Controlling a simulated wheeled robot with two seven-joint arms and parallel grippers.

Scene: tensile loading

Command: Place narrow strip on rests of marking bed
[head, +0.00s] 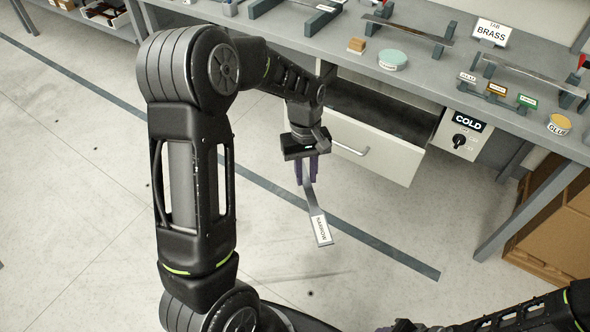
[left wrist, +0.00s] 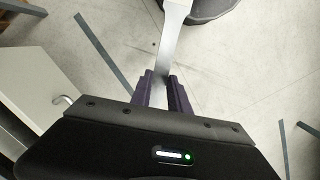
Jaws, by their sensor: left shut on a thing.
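The narrow strip (head: 312,200) is a thin grey metal strip with a white tag reading NARROW at its low end. My left gripper (head: 307,176) is shut on its upper part, and the strip hangs tilted in front of the bench, over the floor. In the left wrist view the strip (left wrist: 170,48) runs up from between the purple fingers (left wrist: 166,90). On the bench, grey blocks carry a strip (head: 408,29) at the back and another strip (head: 533,74) at the right. I cannot tell which fixture is the marking bed. My right gripper (head: 405,325) is barely visible at the bottom edge.
A drawer (head: 372,148) stands open below the bench, just right of my left gripper.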

